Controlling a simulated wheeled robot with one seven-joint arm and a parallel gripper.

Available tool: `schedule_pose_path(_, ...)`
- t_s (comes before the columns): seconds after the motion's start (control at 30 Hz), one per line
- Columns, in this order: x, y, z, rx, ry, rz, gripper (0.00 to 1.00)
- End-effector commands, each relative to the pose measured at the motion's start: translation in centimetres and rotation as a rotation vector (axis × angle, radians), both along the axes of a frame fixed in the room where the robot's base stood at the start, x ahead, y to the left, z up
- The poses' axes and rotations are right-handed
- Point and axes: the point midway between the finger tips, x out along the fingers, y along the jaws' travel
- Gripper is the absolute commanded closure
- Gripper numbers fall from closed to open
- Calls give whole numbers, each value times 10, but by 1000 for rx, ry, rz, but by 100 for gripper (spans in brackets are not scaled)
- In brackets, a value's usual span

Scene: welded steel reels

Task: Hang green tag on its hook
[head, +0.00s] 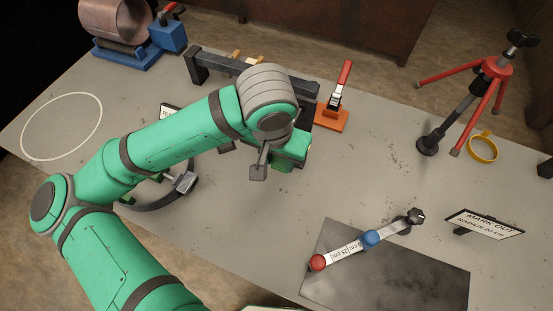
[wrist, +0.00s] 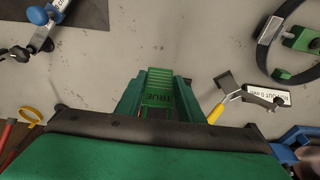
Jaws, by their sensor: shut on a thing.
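My gripper (head: 283,164) is above the bench near the right end of a dark bar rack (head: 215,70). In the wrist view my gripper (wrist: 158,92) is shut on the green tag (wrist: 158,82), a ribbed green piece with dark lettering that seems to read "TRUE". The tag sits between the two green fingers, and its lower part is hidden by the wrist. In the head view the tag cannot be told apart from the green gripper. I cannot make out the tag's hook; my arm covers part of the rack.
A grey-headed tool (head: 259,165) with a yellow handle (wrist: 216,114) is close beside my gripper. A red-handled clamp (head: 333,112) stands right of the rack. A red-legged tripod (head: 470,100) and yellow ring (head: 483,146) are farther right. The bench between is clear.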

Motion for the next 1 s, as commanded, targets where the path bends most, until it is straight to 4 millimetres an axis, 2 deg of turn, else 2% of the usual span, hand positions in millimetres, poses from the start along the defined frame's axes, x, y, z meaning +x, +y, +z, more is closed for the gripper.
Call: schedule_pose_path(1.0, 50, -15, -5, 0, 0, 3, 85)
